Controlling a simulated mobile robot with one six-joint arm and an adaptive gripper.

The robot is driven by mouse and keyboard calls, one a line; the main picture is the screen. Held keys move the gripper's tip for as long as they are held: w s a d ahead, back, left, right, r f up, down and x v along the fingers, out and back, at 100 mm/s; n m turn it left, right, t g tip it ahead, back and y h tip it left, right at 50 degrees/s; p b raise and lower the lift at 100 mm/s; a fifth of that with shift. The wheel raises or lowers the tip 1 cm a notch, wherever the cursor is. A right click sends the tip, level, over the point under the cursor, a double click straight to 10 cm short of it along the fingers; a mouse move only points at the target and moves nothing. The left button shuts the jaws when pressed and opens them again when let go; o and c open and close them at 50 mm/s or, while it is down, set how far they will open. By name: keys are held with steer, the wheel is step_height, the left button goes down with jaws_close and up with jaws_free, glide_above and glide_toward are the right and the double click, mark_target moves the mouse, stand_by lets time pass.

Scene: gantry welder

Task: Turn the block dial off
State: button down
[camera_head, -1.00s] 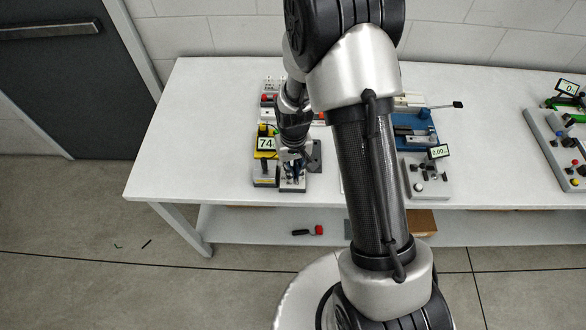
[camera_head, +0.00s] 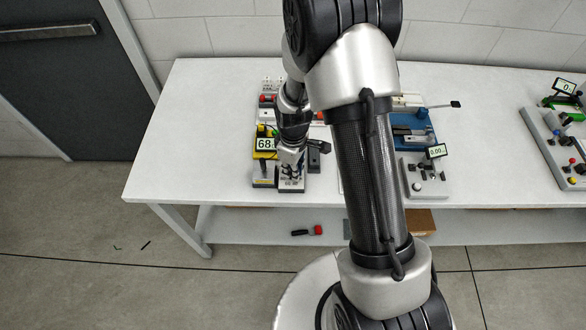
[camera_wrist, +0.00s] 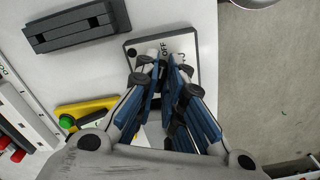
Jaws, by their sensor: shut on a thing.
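The block dial's light plate (camera_head: 291,186) sits near the front edge of the white table, under my gripper (camera_head: 290,172). In the wrist view the plate (camera_wrist: 189,46) shows the printed word OFF beside the fingertips. My gripper (camera_wrist: 170,82) points down with its blue-padded fingers closed in on the dial. The dial knob itself is mostly hidden between the fingers, so its pointing direction cannot be read. A yellow unit (camera_head: 265,155) just left of the plate has a display reading 68.
A dark ridged block (camera_wrist: 76,27) lies beside the plate. A green button (camera_wrist: 67,122) is on the yellow unit. A blue device (camera_head: 415,130) and a grey panel with a small display (camera_head: 437,151) stand to the right. The table's left end is clear.

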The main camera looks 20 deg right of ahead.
steer(key=shift+s+f+n, duration=0.2)
steer(key=shift+s+n, duration=0.1)
steer(key=shift+n, duration=0.1)
steer(key=c, duration=1.7)
jaws_free()
steer(key=shift+w, duration=0.1)
steer(key=shift+r, duration=0.15)
step_height(320, 180, up, 12)
steer(key=shift+w, duration=0.15)
steer(key=s+r+m+t, duration=0.1)
steer(key=s+r+m, duration=0.25)
steer(key=r, duration=0.55)
steer(key=s+r+m+t, duration=0.1)
steer(key=s+r+m, duration=0.2)
steer(key=s+r, duration=0.2)
steer(key=s+r+m+t, duration=0.2)
steer(key=s+r, duration=0.3)
steer(key=s, duration=0.7)
steer(key=shift+s+r+m+t, duration=0.25)
steer(key=shift+r+m+t, duration=0.1)
steer(key=shift+m, duration=0.5)
